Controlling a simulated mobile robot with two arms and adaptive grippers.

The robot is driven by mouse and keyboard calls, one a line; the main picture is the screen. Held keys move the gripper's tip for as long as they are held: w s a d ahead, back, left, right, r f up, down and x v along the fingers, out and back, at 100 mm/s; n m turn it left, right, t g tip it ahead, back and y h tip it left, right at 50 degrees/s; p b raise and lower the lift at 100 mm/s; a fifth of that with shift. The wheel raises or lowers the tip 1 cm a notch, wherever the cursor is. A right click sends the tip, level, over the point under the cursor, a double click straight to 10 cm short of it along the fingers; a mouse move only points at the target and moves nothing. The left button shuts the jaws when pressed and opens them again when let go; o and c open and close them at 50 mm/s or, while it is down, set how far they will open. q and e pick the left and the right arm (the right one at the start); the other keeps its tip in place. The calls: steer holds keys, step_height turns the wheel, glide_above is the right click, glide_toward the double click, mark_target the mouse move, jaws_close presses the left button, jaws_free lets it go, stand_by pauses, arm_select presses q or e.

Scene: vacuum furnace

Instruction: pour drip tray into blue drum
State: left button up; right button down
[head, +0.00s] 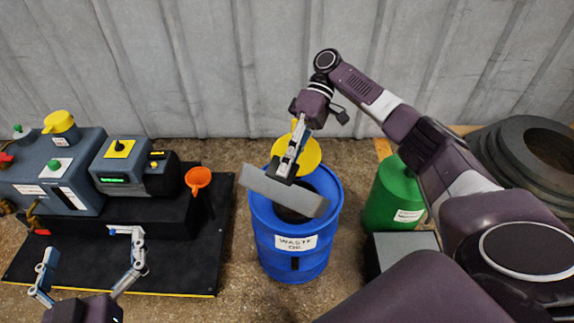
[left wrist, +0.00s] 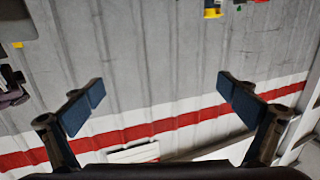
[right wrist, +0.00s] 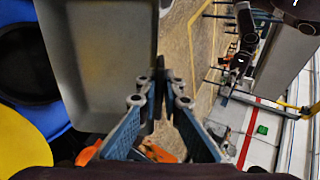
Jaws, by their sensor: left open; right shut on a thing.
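The grey drip tray (head: 282,191) is held over the blue drum (head: 290,243). In the head view it shows as a narrow slanted face, lower at its right end, and hides part of the drum's dark opening. My right gripper (head: 287,168) is shut on the tray's edge. In the right wrist view, the gripper (right wrist: 165,85) pinches the tray's rim and the tray (right wrist: 100,55) shows its brownish inside. The drum (right wrist: 62,118) is beside it there. I see no liquid falling. My left gripper (head: 82,243) is open and empty, away at lower left; its fingers (left wrist: 160,86) show apart.
A yellow lid (head: 305,153) stands behind the drum's opening. A green drum (head: 385,205) and a grey box (head: 403,247) are to the right. A machine (head: 60,170) and an orange funnel (head: 198,178) are on a black platform at left. A corrugated wall closes the back.

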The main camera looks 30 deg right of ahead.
arm_select(q)
steer(key=shift+f, duration=0.15)
steer(key=shift+s+f, duration=0.1)
steer(key=shift+f, duration=0.2)
steer(key=shift+a+f+g, duration=0.1)
steer(key=shift+g, duration=0.2)
steer(key=shift+f, duration=0.25)
steer(key=shift+s+a+f+g+p, duration=0.15)
steer(key=shift+f+g+p, duration=0.1)
steer(key=shift+f, duration=0.15)
steer(key=shift+s+a+f+g+p, duration=0.1)
steer(key=shift+f+g, duration=0.15)
steer(key=shift+f, duration=0.15)
steer(key=shift+f+y, duration=0.25)
steer(key=shift+y, duration=0.05)
steer(key=shift+s, duration=0.1)
steer(key=shift+s+f+g, duration=0.1)
steer(key=shift+f+g, duration=0.2)
